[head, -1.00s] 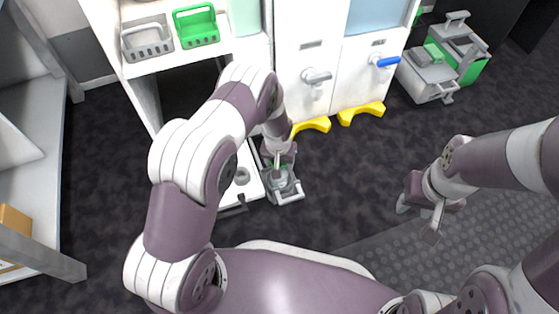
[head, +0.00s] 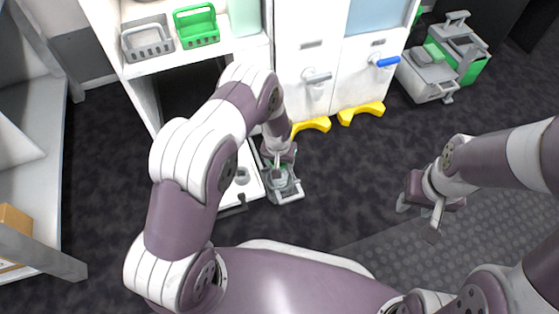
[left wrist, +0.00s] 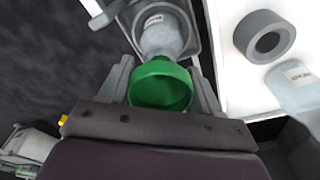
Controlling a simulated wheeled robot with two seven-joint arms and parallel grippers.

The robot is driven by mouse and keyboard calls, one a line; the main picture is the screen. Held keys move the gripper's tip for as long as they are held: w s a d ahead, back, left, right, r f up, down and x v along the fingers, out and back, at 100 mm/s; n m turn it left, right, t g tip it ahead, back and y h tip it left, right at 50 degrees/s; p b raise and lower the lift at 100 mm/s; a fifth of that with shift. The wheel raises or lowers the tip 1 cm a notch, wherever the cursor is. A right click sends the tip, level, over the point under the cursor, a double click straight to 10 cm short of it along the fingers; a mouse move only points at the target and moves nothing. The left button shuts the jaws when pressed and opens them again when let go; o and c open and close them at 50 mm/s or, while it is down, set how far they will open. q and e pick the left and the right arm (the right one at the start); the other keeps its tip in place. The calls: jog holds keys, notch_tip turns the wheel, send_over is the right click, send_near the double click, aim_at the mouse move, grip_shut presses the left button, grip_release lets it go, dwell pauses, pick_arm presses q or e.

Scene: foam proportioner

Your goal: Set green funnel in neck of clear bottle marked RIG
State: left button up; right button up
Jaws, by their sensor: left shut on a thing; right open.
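My left gripper (left wrist: 163,92) is shut on the green funnel (left wrist: 158,88), with a finger on each side and the wide mouth facing the wrist camera. Just beyond the funnel in the left wrist view is a clear bottle (left wrist: 162,36) with a small white label, too small to read surely. The funnel overlaps the bottle's near end, so I cannot tell whether its spout is inside the neck. In the head view my left gripper (head: 280,160) is low over a grey carrier (head: 287,193). My right gripper (head: 420,208) is open and empty at the right.
A second labelled bottle (left wrist: 296,88) and a grey ring-shaped part (left wrist: 265,37) are on the white surface beside the carrier. A white cabinet (head: 318,70) with yellow feet stands behind. Grey and green baskets (head: 147,43) sit on a shelf. Dark floor lies open between the grippers.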

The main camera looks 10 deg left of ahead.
pick_arm(q)
jog(key=shift+f+b, duration=0.35)
jog(key=shift+f, duration=0.25)
dwell(0.4)
jog(key=o, duration=0.7)
jog(key=shift+o, duration=0.2)
jog(key=r+p, duration=0.3)
jog(key=s+r+p, duration=0.1)
jog(key=r+p, duration=0.7)
jog(key=shift+s+r, duration=0.1)
jog(key=shift+s, duration=0.1)
